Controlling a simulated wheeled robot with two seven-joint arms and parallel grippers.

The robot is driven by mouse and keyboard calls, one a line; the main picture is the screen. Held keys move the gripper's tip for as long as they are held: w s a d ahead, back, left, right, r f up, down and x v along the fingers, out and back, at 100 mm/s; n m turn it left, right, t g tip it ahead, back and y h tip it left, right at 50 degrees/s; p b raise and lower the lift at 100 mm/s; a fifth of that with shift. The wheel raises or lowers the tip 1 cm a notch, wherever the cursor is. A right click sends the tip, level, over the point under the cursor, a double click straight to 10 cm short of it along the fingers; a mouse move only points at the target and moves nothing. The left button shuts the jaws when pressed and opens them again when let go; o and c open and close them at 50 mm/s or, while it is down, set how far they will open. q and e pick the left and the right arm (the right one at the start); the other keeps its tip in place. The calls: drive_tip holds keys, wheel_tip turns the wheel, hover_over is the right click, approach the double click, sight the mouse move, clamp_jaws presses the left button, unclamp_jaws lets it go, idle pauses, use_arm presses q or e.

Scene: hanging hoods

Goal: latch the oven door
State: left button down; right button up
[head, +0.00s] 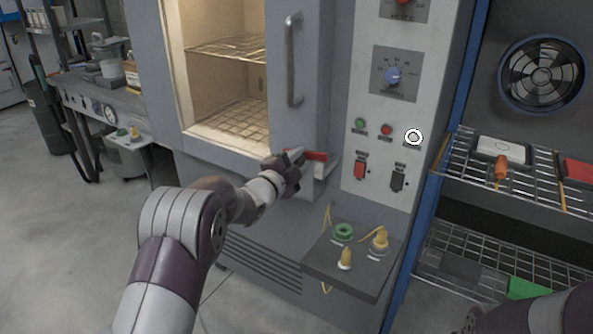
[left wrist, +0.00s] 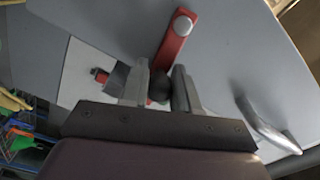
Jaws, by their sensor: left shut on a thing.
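The grey oven door (head: 280,130) has a lit window with wire racks behind it and a vertical bar handle (head: 293,60) on its right side. I cannot tell if it sits fully flush. A red latch lever (head: 317,155) is below the handle, near the door's right edge. My left gripper (head: 292,165) is at the lever and partly hides it. In the left wrist view the red lever (left wrist: 176,42) runs from a round pivot to a dark knob (left wrist: 160,88), and the fingers are shut on that knob. My right gripper (head: 474,319) shows only partly at the bottom edge.
The control panel (head: 372,110) with dial, buttons and switches is right of the door. A small shelf (head: 345,268) with green and yellow fittings sticks out below. A wire rack (head: 470,175) stands at right, and a bench (head: 105,100) at left.

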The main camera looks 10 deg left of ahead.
use_arm(q)
drive_tip(key=shift+s+d+f+m+b, duration=0.1)
drive_tip(key=shift+d+f+m+b, duration=0.1)
drive_tip(key=shift+f+m+b, duration=0.9)
use_arm(e)
drive_tip(key=shift+f, duration=1.7)
use_arm(q)
drive_tip(key=c, duration=0.9)
unclamp_jaws()
drive_tip(key=shift+r, duration=0.2)
use_arm(e)
drive_tip(key=shift+w+d, duration=0.1)
use_arm(q)
drive_tip(key=shift+r, duration=0.2)
drive_tip(key=shift+a, duration=0.15)
drive_tip(key=v, duration=1.2)
drive_tip(key=shift+s, duration=0.2)
use_arm(e)
drive_tip(key=shift+r, duration=0.3)
